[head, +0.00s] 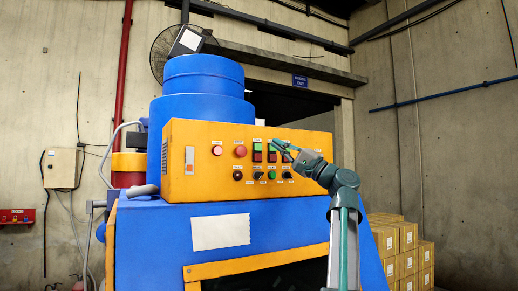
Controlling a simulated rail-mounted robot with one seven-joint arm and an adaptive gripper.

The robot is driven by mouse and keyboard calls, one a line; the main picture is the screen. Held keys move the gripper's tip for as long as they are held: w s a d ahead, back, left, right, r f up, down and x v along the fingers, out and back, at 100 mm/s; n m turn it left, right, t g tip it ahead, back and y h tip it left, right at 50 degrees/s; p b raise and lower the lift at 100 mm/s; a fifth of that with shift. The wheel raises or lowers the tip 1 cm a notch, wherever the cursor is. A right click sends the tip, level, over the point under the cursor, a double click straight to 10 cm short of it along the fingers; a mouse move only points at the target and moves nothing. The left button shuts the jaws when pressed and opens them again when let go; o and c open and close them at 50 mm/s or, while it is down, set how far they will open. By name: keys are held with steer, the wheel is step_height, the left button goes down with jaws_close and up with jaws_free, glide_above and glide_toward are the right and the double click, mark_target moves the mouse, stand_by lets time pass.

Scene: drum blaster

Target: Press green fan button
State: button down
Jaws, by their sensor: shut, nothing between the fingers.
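The orange control panel (205,183) is mounted on the blue machine in the head view. Its upper row has paired green-over-red switches, one at left (257,151) and one in the middle (272,152). A third pair at right is partly covered by my gripper (279,147). A round green button (272,175) sits in the lower row. The labels are too small to read, so I cannot tell which green control is the fan's. My gripper is shut and empty, in front of the panel's upper right part. Contact with a switch cannot be told.
A pink button (217,150) and a red button (240,151) are left of the switches. Black knobs (257,175) line the lower row. A blue drum (203,88) rises behind the panel. Stacked cardboard boxes (408,240) stand at the right.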

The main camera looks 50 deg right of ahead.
steer(key=w+d, duration=0.3)
steer(key=w, duration=0.5)
steer(key=shift+d+b, duration=0.25)
steer(key=shift+b, duration=0.2)
stand_by(1.2)
steer(key=shift+w+d+b, duration=0.15)
steer(key=shift+w+b, duration=0.2)
steer(key=shift+w+d, duration=0.2)
steer(key=shift+w, duration=0.2)
stand_by(0.8)
stand_by(0.3)
steer(key=shift+s+a+b, duration=0.35)
steer(key=shift+s+b, duration=0.05)
steer(key=shift+s, duration=0.4)
steer(key=shift+s+a, duration=0.35)
steer(key=shift+s, duration=0.4)
steer(key=shift+s+a, duration=0.3)
steer(key=shift+s, duration=0.5)
steer(key=shift+s+a, duration=0.35)
steer(key=shift+s, duration=0.4)
